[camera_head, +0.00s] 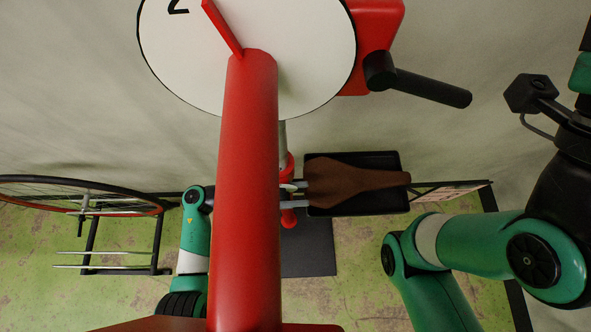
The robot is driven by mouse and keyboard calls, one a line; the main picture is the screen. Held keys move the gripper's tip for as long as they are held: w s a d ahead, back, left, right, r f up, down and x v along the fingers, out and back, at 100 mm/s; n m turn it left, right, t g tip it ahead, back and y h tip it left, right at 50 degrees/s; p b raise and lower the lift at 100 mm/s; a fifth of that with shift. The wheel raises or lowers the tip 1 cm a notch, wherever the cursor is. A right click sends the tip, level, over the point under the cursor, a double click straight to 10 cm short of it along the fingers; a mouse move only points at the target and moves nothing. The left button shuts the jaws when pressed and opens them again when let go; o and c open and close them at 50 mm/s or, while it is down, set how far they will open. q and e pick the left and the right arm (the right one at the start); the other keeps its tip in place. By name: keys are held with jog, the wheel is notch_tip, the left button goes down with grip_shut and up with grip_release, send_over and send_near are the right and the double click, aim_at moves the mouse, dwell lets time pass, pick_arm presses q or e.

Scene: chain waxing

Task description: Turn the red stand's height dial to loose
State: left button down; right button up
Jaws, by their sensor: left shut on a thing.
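The red stand's thick post (249,190) runs down the middle of the view, very near the camera. Behind it, a thin grey tube (283,138) enters a red collar (287,163). My left arm comes from behind the post's left side. The two pale fingers of my left gripper (293,195) show just right of the post at this collar, shut on a small red part that seems to be the height dial. The post hides most of this gripper and of the dial, so its setting cannot be read. My right gripper's jaws do not show.
A white disc (310,60) with a "2" and a red pointer fills the top. A black handle (432,87) juts right. A brown saddle-shaped thing (350,184) lies over a black tray (385,160). A bicycle wheel (60,183) is on the left.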

pick_arm(q)
jog(key=c, duration=0.9)
grip_release()
jog(key=shift+s+r, duration=0.1)
jog(key=shift+o, duration=1)
jog(key=shift+s, duration=0.3)
jog(key=shift+w, duration=0.2)
jog(key=a+f, duration=0.1)
jog(key=a, duration=1)
jog(key=shift+s+a+f, duration=0.15)
jog(key=shift+a+f, duration=0.15)
